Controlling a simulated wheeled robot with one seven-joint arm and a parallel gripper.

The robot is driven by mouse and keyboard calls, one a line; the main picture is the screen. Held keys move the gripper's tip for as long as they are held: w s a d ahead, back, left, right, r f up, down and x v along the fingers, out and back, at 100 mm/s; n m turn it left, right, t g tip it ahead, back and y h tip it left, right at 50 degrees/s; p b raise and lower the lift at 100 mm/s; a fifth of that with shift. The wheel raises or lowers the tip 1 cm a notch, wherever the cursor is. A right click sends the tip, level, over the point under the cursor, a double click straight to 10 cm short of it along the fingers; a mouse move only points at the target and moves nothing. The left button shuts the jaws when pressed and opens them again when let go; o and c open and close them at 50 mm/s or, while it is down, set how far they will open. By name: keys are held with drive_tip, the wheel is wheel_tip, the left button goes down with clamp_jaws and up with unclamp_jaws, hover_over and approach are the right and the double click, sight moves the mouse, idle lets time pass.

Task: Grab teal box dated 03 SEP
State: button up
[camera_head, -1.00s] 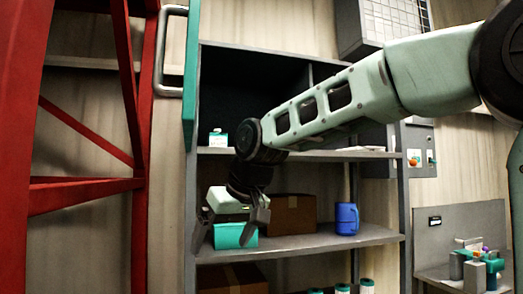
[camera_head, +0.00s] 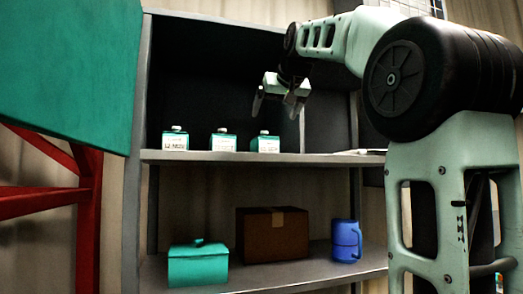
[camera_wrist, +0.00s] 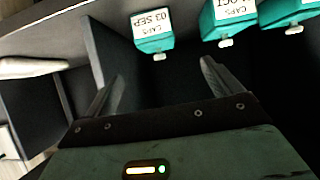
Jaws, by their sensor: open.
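The teal box labelled "CAPS 03 SEP" (camera_wrist: 153,32) is at the top of the wrist view, apart from my gripper (camera_wrist: 162,74) and roughly between its finger lines. In the head view it matches the rightmost teal box (camera_head: 265,144) on the upper shelf. My gripper (camera_head: 279,104) is open and empty there, above that box. A second teal box (camera_head: 223,141), its label ending in "OCT" in the wrist view (camera_wrist: 228,18), stands beside it. A third teal box (camera_head: 175,140) stands at the left end; its label is hard to read.
The upper shelf board (camera_head: 225,157) has a divider right of the boxes. Below are a lidded teal box (camera_head: 198,266), a brown carton (camera_head: 272,234) and a blue mug (camera_head: 346,240). A large teal panel (camera_head: 70,70) and red frame (camera_head: 88,215) stand at left.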

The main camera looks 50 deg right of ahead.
sight(265, 142)
drive_tip(key=p+x, duration=0.3)
drive_tip(key=x, duration=0.6)
drive_tip(key=shift+w+d+f, duration=0.1)
drive_tip(key=shift+w+d, duration=0.05)
drive_tip(key=shift+w, duration=0.05)
drive_tip(key=p+x, duration=0.3)
drive_tip(key=x, duration=0.2)
drive_tip(key=shift+s+d, duration=0.2)
drive_tip(key=shift+w+d+f, duration=0.1)
drive_tip(key=shift+w+f, duration=0.05)
drive_tip(key=shift+f, duration=0.05)
drive_tip(key=c, duration=1.1)
